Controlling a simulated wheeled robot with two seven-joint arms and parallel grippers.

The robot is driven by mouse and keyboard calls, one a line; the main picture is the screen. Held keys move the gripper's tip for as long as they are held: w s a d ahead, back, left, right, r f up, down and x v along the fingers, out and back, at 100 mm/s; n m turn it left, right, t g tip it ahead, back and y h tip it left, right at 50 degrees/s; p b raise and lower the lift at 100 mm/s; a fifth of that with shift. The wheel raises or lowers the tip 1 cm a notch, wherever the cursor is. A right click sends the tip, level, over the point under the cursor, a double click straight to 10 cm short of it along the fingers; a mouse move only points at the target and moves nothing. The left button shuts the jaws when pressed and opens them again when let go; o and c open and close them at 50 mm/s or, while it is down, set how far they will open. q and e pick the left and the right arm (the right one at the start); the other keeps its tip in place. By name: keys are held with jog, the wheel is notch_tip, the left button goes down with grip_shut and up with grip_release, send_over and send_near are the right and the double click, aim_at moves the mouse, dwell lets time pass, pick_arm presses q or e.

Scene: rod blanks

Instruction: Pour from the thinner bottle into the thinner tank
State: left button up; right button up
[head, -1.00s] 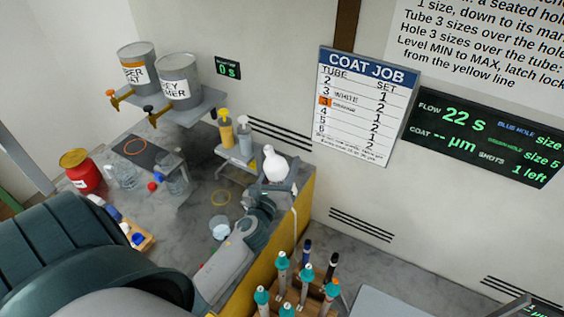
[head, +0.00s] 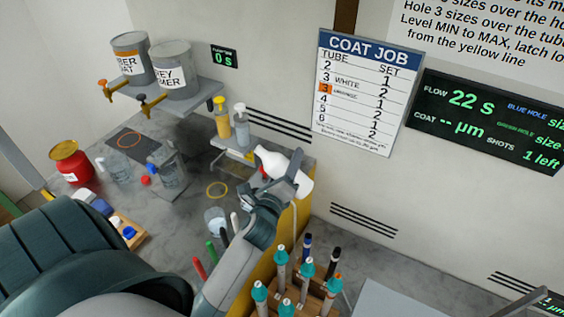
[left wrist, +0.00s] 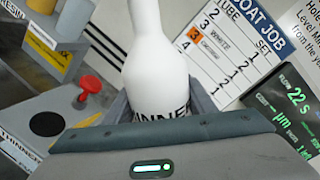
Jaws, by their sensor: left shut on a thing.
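My left gripper (head: 287,186) is shut on the white thinner bottle (head: 271,160) and holds it raised over the right end of the bench. The bottle leans, its narrow neck to the upper left and its base to the lower right. In the left wrist view the bottle (left wrist: 155,70) stands between the fingers, its label partly hidden. A grey tank (left wrist: 70,108) with a red knob, a dark round opening and a partly cut-off label is left of the bottle there. No liquid stream shows. My right gripper is not in view.
Two pump bottles (head: 222,120) stand left of the bottle, near the wall. Two metal cans with taps (head: 175,72) sit on a shelf at back left. A rack of teal-capped tubes (head: 283,285) is at the front. A red can (head: 70,165) stands at far left.

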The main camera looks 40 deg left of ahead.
pick_arm(q)
jog(key=shift+a+r, duration=0.1)
jog(key=shift+r, duration=0.05)
jog(key=shift+w+d+r+n+p, duration=0.1)
jog(key=shift+d+r+n+p, duration=0.15)
jog(key=shift+n, duration=0.45)
jog(key=shift+d+r+n+p, duration=0.1)
jog(key=shift+d+n+p, duration=0.1)
jog(key=shift+n+p, duration=0.35)
jog(key=shift+w+d+r+n+p, duration=0.1)
jog(key=shift+d+n+p, duration=0.1)
jog(key=shift+n, duration=0.65)
dwell(1.8)
jog(key=shift+d+r+n+p, duration=0.15)
jog(key=shift+n+p, duration=0.15)
jog(key=shift+n, duration=0.3)
dwell(0.7)
jog(key=shift+r+n+p, duration=0.1)
jog(key=shift+n+p, duration=0.3)
jog(key=shift+n, duration=0.1)
dwell(2.0)
